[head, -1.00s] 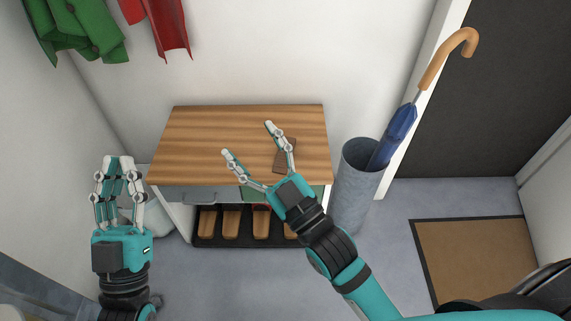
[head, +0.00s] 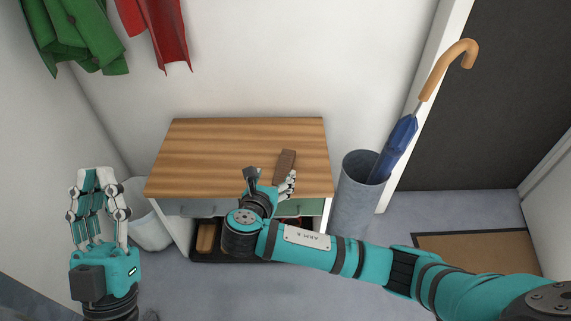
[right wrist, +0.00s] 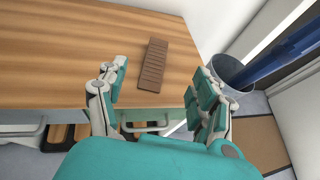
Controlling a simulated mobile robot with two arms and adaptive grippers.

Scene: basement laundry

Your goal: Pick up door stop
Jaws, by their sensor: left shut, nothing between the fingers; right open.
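The door stop is a brown ridged wedge (head: 285,167) lying on the right part of the wooden bench top. It also shows in the right wrist view (right wrist: 153,66), whole and ahead of the fingers. My right gripper (right wrist: 158,85) is open and empty, its fingers to either side of the line to the door stop and short of it. In the head view my right gripper (head: 284,186) is at the bench's front edge, partly hidden by its own wrist. My left gripper (head: 97,180) is shut and empty, left of the bench and away from it.
The bench (head: 235,140) has drawers and a shoe shelf below. A grey bin (head: 355,205) with a blue umbrella (head: 398,143) stands close to its right. A white bin (head: 150,228) stands at its left. The rest of the bench top is clear.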

